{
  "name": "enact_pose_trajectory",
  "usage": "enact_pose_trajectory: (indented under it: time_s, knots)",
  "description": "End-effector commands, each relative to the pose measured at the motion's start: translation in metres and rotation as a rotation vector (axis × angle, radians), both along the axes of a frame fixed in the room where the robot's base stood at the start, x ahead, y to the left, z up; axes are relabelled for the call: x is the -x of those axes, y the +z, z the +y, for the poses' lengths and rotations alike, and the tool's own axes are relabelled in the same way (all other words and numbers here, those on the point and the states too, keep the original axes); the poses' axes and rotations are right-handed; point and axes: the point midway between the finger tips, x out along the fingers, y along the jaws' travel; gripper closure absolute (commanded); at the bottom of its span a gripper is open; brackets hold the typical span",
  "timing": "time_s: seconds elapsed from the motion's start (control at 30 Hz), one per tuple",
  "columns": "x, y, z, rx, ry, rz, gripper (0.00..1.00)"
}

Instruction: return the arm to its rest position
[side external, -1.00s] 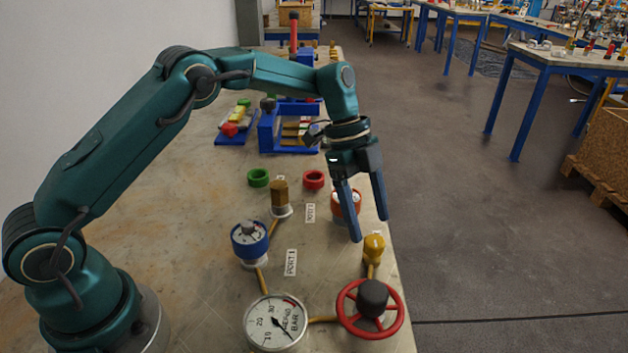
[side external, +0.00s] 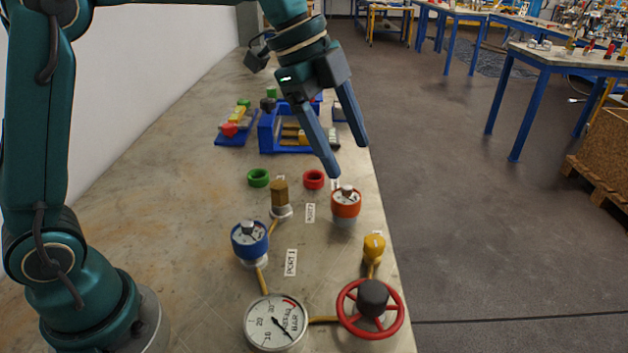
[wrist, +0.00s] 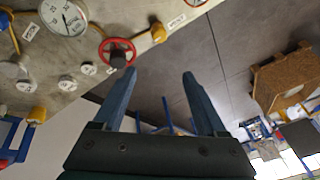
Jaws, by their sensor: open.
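My gripper (side external: 350,160) is open and empty in the side external view. It hangs tilted in the air above the bench, above and behind the orange-red capped vessel (side external: 345,204), clear of it. In the wrist view my gripper (wrist: 159,75) shows two fingers spread apart with nothing between them. My arm is raised, with its upper link nearly upright at the left of the side external view.
A blue rack (side external: 268,133) stands farther back. Open floor lies right.

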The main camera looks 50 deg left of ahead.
Motion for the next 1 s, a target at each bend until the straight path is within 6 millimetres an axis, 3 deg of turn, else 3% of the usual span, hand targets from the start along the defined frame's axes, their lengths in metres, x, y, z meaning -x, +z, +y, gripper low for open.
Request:
enact_pose_trajectory:
  time_s: [0.17,0.37,0.53,0.7,0.87,1.0]
  knots:
    - [0.044,0.025,0.013,0.001,0.203,-0.036,0.26]
    - [0.095,0.027,0.029,0.034,0.487,-0.056,0.26]
    - [0.135,0.011,0.043,0.093,0.76,-0.062,0.26]
    - [0.167,-0.02,0.056,0.172,1.055,-0.041,0.26]
    - [0.18,-0.045,0.064,0.218,1.269,0.016,0.26]
    - [0.179,-0.047,0.066,0.264,1.374,0.03,0.26]
